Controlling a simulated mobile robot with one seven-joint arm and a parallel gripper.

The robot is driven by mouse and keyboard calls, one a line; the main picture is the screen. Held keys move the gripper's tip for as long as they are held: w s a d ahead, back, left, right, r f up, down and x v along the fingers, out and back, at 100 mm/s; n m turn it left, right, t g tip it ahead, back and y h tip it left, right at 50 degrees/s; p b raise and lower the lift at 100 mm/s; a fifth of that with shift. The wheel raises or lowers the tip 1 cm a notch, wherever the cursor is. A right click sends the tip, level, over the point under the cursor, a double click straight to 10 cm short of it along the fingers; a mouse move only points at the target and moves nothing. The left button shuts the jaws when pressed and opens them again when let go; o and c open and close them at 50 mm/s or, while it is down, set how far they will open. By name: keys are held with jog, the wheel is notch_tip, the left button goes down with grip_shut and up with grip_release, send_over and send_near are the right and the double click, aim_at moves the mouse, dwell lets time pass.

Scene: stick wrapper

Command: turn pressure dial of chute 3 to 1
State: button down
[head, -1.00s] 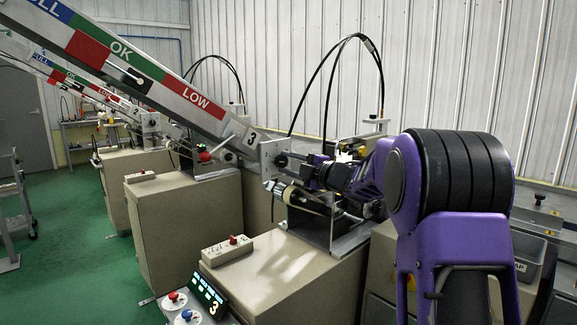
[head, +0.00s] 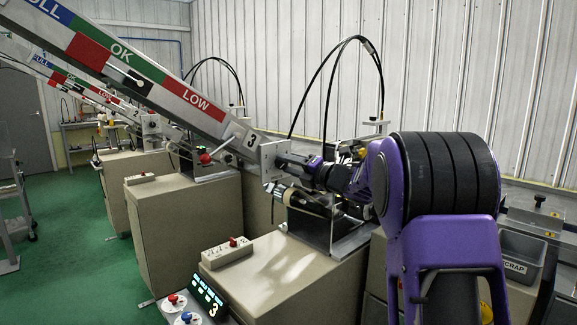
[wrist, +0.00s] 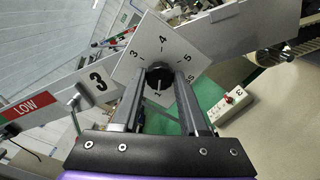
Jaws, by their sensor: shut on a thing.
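The pressure dial of chute 3 is a black round knob (wrist: 159,75) on a white square plate (wrist: 160,30) with black numbers. In the wrist view my gripper (wrist: 163,82) has one finger on each side of the knob and is shut on it. A white mark on the knob points down the picture, toward the 1. The 3, 4 and 5 are readable; my fingers cover part of the scale. In the head view the plate (head: 267,158) stands at the lower end of chute 3 (head: 150,72), and my gripper (head: 292,162) reaches it from the right.
A control box with a red button (head: 227,252) sits on the beige cabinet (head: 285,285) below. A display panel showing 3 (head: 208,297) is in front. A red-knobbed lever (head: 205,158) stands left of the plate. A grey scrap bin (head: 520,260) is at right.

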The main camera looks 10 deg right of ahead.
dwell(0.4)
jog(key=shift+c, duration=2.2)
grip_release()
jog(key=v, duration=1.7)
jog(key=shift+s, duration=0.2)
jog(key=shift+w, duration=0.1)
